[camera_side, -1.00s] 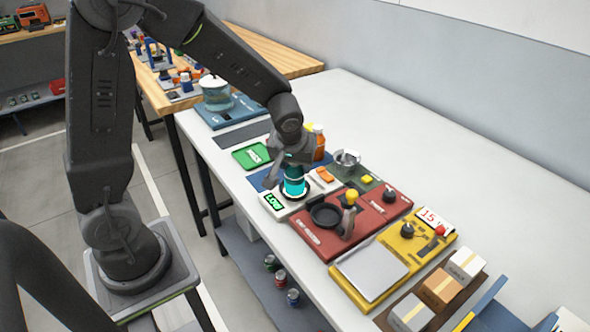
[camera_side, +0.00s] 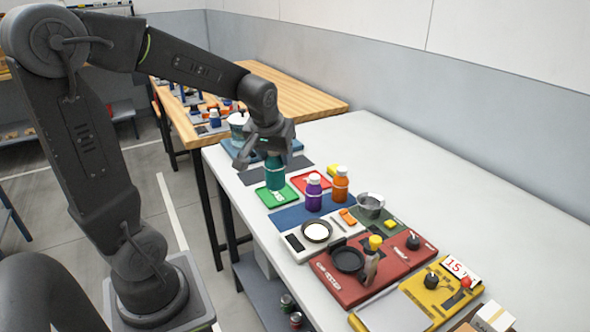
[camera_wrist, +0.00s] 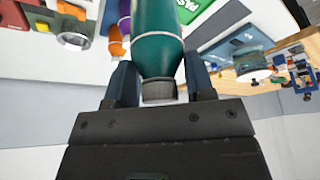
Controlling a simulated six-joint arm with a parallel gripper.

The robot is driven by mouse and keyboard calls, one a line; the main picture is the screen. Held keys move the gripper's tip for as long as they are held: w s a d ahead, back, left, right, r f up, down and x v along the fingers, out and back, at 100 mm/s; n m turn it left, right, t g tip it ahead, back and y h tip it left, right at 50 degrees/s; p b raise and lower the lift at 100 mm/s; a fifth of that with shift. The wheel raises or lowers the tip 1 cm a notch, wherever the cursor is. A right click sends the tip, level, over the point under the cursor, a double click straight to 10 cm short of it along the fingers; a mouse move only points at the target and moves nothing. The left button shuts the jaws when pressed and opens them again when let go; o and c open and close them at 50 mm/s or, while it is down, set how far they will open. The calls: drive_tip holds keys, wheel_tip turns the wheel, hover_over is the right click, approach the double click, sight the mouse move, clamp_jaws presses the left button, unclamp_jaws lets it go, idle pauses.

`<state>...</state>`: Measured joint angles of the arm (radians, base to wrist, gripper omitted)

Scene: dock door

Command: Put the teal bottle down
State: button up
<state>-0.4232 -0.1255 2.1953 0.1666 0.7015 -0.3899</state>
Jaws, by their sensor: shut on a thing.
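The teal bottle (camera_side: 275,172) is upright in the side view, with its base over or on the green pad (camera_side: 291,197); I cannot tell whether it touches. My gripper (camera_side: 268,148) is shut on the bottle's upper part from above. In the wrist view the teal bottle (camera_wrist: 157,38) sits between my gripper's two fingers (camera_wrist: 160,88), its grey cap towards the palm and its base cut off by the frame edge. Part of the green pad (camera_wrist: 212,22) shows beside it, with white lettering.
A purple bottle (camera_side: 313,194) and an orange bottle (camera_side: 341,184) stand close by on the right, near a red pad (camera_side: 306,179). A white device with a lit round plate (camera_side: 317,231) is in front. A glass pot (camera_side: 238,128) stands behind.

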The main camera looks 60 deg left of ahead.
drive_tip(key=w+a+f, duration=0.1)
drive_tip(key=w+a, duration=0.3)
drive_tip(key=a, duration=0.5)
drive_tip(key=w+a+f, duration=0.1)
drive_tip(key=w+a, duration=0.4)
drive_tip(key=a, duration=0.4)
drive_tip(key=shift+w+d+f, duration=1)
drive_tip(key=shift+w+f, duration=0.55)
drive_tip(key=shift+f, duration=0.2)
drive_tip(key=shift+w+d+f, duration=0.95)
drive_tip(key=shift+w+f, duration=0.55)
drive_tip(key=shift+f, duration=0.25)
drive_tip(key=shift+w+d+f, duration=1)
drive_tip(key=shift+w+f, duration=0.55)
drive_tip(key=shift+f, duration=0.2)
drive_tip(key=shift+f, duration=0.15)
drive_tip(key=o, duration=1.1)
